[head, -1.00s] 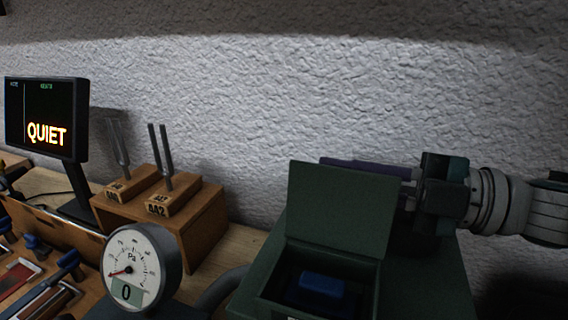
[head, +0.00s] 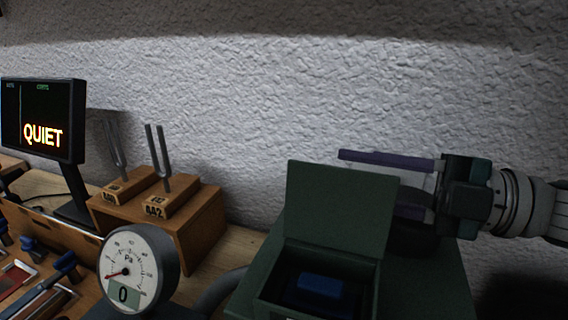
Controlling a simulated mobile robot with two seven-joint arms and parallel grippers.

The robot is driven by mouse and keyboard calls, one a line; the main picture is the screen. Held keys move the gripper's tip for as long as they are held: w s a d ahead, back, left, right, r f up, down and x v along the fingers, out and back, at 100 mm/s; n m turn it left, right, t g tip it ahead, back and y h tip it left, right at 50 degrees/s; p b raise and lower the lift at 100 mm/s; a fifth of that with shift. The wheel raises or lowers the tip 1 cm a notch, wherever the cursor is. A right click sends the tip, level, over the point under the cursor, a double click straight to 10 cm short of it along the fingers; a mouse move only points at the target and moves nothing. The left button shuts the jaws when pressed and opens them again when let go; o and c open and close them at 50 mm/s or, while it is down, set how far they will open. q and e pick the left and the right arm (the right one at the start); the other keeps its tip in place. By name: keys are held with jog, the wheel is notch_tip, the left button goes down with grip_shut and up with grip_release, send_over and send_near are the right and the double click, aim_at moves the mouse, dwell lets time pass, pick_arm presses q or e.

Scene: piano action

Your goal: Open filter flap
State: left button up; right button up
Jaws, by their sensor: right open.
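The filter flap (head: 338,210) is a dark green panel that stands upright, tilted slightly back, at the rear of a green box (head: 262,297). The box's opening is uncovered, and a blue block (head: 321,286) sits inside it. My right gripper (head: 342,180) comes in from the right with two purple fingers spread apart. Its upper finger shows above the flap's top edge; the lower finger is partly hidden behind the flap. The gripper holds nothing that I can see, and I cannot tell whether it touches the flap. My left gripper is not in view.
A round pressure gauge (head: 130,268) reading 0 stands left of the box, with a dark hose (head: 222,288) between them. Tuning forks stand on a wooden box (head: 200,222). A monitor (head: 42,120) reads QUIET. A rough white wall (head: 300,95) closes off the back.

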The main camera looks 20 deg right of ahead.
jog(key=b+v, duration=0.1)
jog(key=v, duration=0.5)
jog(key=shift+s+d+f, duration=0.15)
jog(key=shift+s+d, duration=0.05)
jog(key=shift+d, duration=0.05)
jog(key=shift+s+d, duration=0.3)
jog(key=shift+d, duration=0.15)
